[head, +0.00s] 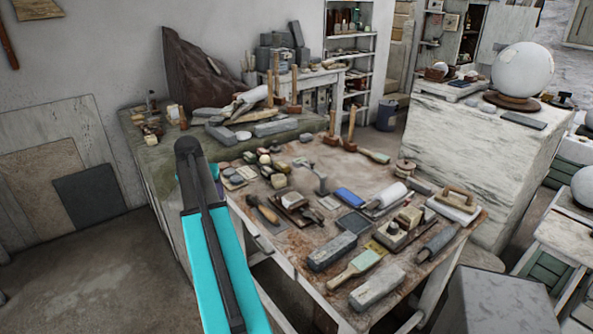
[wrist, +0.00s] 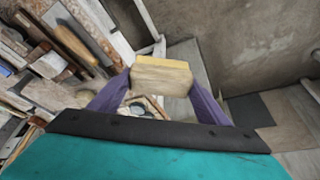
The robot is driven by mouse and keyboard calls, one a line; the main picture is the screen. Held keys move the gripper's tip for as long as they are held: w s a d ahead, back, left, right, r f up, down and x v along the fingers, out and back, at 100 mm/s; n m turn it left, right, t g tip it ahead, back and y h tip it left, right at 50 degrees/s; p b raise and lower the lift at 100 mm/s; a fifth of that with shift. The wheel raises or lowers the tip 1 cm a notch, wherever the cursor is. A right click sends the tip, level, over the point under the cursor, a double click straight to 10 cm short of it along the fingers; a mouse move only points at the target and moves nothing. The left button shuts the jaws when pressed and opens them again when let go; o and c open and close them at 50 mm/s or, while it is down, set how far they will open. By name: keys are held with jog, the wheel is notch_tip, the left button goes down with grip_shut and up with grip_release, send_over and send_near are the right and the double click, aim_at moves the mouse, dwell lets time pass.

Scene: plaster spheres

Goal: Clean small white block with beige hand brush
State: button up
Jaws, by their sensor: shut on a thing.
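In the wrist view, my gripper (wrist: 160,82) has its two purple fingers shut on a beige, wood-coloured block-shaped piece with a yellowish edge, which looks like the beige hand brush (wrist: 162,72). It is held in the air, beside the table edge. In the head view my arm hides the gripper and the brush, apart from a bit of purple finger. A small whitish block (head: 291,198) sits on a dark board on the worktable; I cannot tell for sure that it is the small white block. My gripper is left of it.
The worktable (head: 300,262) is crowded with tools, stone blocks and brushes. A wood-handled tool (head: 265,211) lies near its left edge. A stone bench (head: 160,150) stands behind, and a marble plinth with a white sphere (head: 523,70) at right.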

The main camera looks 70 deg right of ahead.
jog(key=s+d+m+g+p, duration=0.2)
jog(key=s+d+m, duration=0.4)
jog(key=s+d, duration=1.7)
jog(key=shift+s+d+r+m+h+p, duration=0.15)
jog(key=shift+s+r+m+h+p, duration=0.25)
jog(key=shift+s, duration=0.5)
jog(key=shift+f, duration=0.15)
jog(key=shift+f+b, duration=1.05)
jog(key=shift+f, duration=1.25)
jog(key=shift+f+b, duration=0.35)
jog(key=shift+f, duration=0.3)
jog(key=shift+f+b, duration=0.3)
jog(key=shift+f, duration=0.3)
jog(key=shift+s, duration=0.15)
